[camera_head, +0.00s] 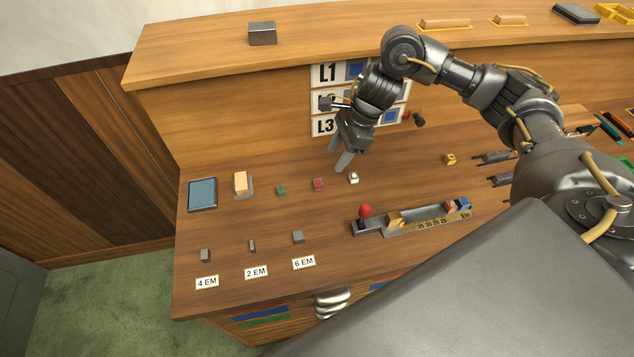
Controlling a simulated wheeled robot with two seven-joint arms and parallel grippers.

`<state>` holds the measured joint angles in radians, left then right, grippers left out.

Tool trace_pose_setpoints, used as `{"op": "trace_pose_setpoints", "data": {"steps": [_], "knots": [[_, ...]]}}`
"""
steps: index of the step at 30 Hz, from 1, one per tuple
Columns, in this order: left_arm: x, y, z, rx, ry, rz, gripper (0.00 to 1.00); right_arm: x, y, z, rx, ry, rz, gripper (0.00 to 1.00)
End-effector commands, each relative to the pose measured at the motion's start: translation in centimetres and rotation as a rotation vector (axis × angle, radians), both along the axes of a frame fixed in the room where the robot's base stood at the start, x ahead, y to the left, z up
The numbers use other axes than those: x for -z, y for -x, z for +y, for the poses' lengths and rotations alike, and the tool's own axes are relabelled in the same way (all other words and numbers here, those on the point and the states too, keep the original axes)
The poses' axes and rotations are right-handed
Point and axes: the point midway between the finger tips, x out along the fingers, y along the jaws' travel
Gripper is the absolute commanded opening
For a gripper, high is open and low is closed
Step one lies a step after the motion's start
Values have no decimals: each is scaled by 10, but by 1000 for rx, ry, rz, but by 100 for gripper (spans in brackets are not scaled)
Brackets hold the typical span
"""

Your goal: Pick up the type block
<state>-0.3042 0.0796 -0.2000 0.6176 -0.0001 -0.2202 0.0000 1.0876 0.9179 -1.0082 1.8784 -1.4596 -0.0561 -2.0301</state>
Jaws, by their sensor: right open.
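Three small grey blocks lie near the front left of the wooden desk, each behind a white label: one block (205,256) by "4 EM", a thin one (252,246) by "2 EM", and a wider one (298,237) by "6 EM". Which one is the type block I cannot tell. My right gripper (342,161) is open and empty, pointing down over the desk in front of the L1–L3 panel, behind and to the right of these blocks.
Green (281,191), red (318,184) and white (353,177) buttons sit near my right gripper. A blue-topped panel (202,194) is at the left. A raised shelf runs behind.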

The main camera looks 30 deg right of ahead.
Motion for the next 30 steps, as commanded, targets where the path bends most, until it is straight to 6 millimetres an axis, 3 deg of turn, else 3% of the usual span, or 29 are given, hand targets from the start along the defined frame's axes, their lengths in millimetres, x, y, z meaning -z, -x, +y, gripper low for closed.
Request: {"op": "trace_pose_setpoints", "data": {"steps": [6, 16, 21, 25, 30], "knots": [[-9, -1, 0, 0, 0, -2, 36, 29, -3, 13, 1, -2, 3, 49], [-18, -7, 0, 0, 0, -9, 36, 41, -4, 19, 0, -1, 3, 49], [-39, -7, 0, 0, 0, -9, 36, 64, -3, 28, 0, -1, 7, 49], [-41, -6, 0, 0, 0, -9, 36, 80, -6, 34, -1, -3, 2, 49], [-41, -6, 0, 0, 1, -9, 36, 87, -7, 35, -2, -1, -1, 49]]}}
